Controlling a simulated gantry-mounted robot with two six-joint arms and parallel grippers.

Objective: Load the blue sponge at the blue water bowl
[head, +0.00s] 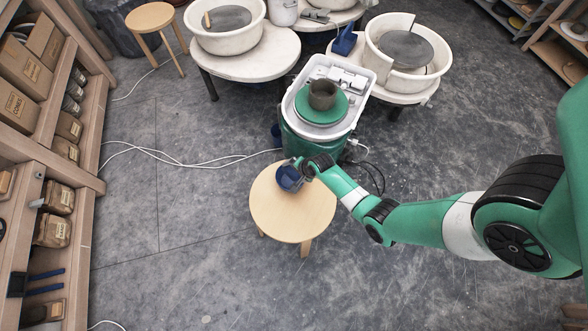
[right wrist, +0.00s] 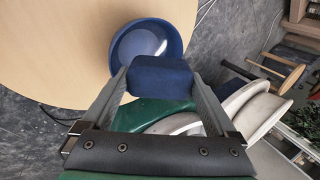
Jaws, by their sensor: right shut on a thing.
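The blue water bowl (head: 289,180) sits on the round wooden stool near its back edge. In the right wrist view the bowl (right wrist: 122,48) shows a paler disc of water inside. My right gripper (head: 303,166) is over the bowl's right side. In the right wrist view it (right wrist: 160,82) is shut on the blue sponge (right wrist: 160,74), one finger on each side. The sponge overlaps the near rim of the bowl in that view; I cannot tell whether it touches the water. In the head view I cannot make out the sponge apart from the bowl. My left gripper is not in view.
The wooden stool (head: 292,222) has a clear front half. Behind it stands a pottery wheel with a white splash pan (head: 350,110), a green wheel disc (head: 312,108) and a dark clay pot (head: 322,93). Cables (head: 190,165) run on the floor. Shelves (head: 92,185) stand at left.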

